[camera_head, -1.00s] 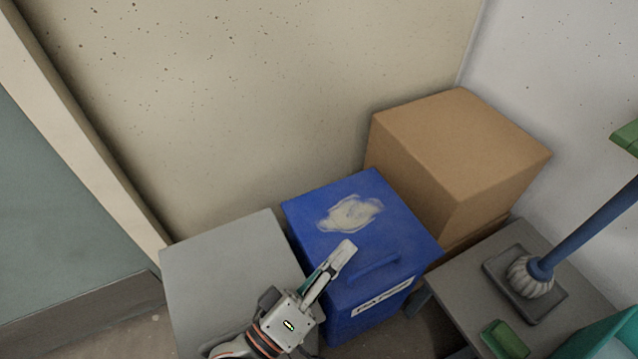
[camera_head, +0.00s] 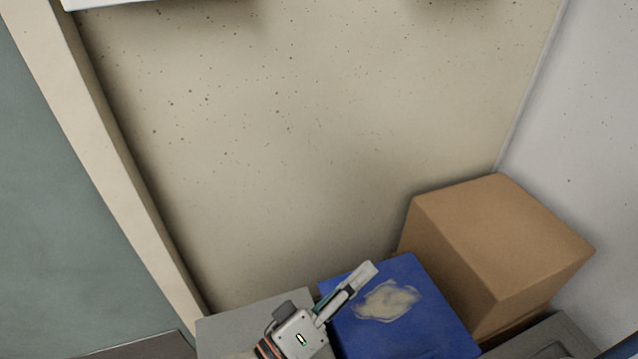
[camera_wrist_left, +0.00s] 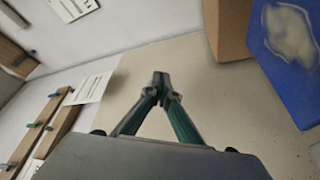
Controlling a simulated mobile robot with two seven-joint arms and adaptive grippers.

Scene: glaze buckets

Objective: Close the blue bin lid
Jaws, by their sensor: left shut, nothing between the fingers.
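The blue bin (camera_head: 420,330) stands against the wall at the lower right of the head view, partly cut off by the bottom edge. Its blue lid (camera_head: 415,285) lies flat over the top and looks closed, with a pale smear (camera_head: 387,300) on it. The lid's front edge is out of view. My left gripper (camera_head: 362,276) is shut and empty, and in the head view it overlaps the lid's left part. I cannot tell whether it touches the lid. In the left wrist view the fingertips (camera_wrist_left: 160,82) meet, and the blue lid (camera_wrist_left: 290,60) is at the upper right. My right gripper is not in view.
A brown cardboard box (camera_head: 500,235) stands right of the bin. A grey box (camera_head: 260,315) is at its left. The beige wall (camera_head: 300,130) is close behind. A grey table edge (camera_head: 550,340) shows at the lower right.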

